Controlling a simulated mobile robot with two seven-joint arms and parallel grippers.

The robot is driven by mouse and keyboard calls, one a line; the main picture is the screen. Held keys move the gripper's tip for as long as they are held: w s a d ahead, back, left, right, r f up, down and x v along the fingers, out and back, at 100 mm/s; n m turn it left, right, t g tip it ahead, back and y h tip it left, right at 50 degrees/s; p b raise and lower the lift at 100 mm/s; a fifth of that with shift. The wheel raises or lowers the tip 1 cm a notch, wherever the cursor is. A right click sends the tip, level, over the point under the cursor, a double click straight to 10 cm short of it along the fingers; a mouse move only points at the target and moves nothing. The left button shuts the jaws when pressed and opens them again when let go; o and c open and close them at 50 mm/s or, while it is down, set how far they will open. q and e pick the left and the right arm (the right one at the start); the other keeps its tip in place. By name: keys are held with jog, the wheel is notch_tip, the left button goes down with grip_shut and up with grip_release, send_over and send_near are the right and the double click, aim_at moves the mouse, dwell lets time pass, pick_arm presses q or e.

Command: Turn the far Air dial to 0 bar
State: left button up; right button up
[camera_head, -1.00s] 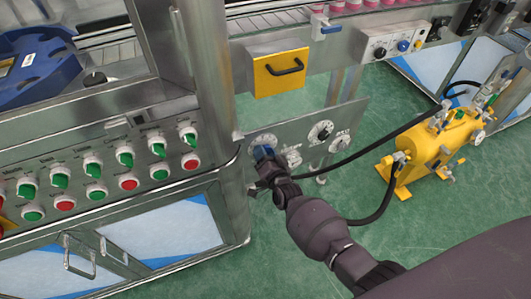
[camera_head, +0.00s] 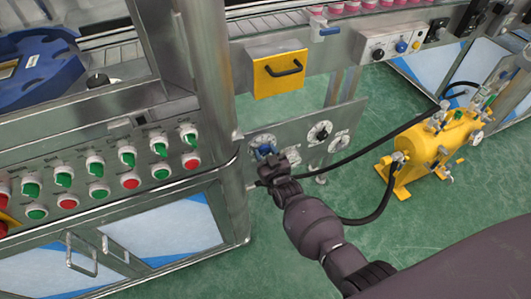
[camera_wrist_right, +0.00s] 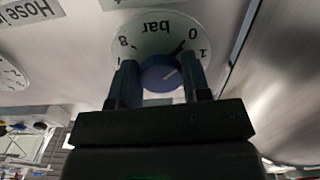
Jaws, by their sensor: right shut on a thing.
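A white dial (camera_wrist_right: 155,30) with a blue knob (camera_wrist_right: 160,72) fills the middle of the right wrist view. It is seen upside down and reads "bar", with 8, 0 and 1 visible. A dark pointer mark lies close to the 0, and a light line on the knob slants up to the right. My right gripper (camera_wrist_right: 160,85) is shut on the knob, one finger on each side. In the head view my right gripper (camera_head: 267,165) is at the left dial of the steel panel (camera_head: 300,128) and partly hides it. My left gripper is not in view.
Another white dial (camera_head: 320,131) sits to the right on the panel, with a hose nearby. A control cabinet (camera_head: 110,165) with several switches stands left. A yellow tank (camera_head: 440,145) with black hoses stands right on the green floor.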

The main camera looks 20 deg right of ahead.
jog(key=shift+n, duration=0.3)
dwell(0.4)
jog(key=o, duration=0.9)
jog(key=shift+s, duration=0.1)
jog(key=shift+s, duration=0.3)
jog(key=s+p, duration=0.2)
jog(key=s, duration=0.8)
jog(key=shift+d, duration=0.15)
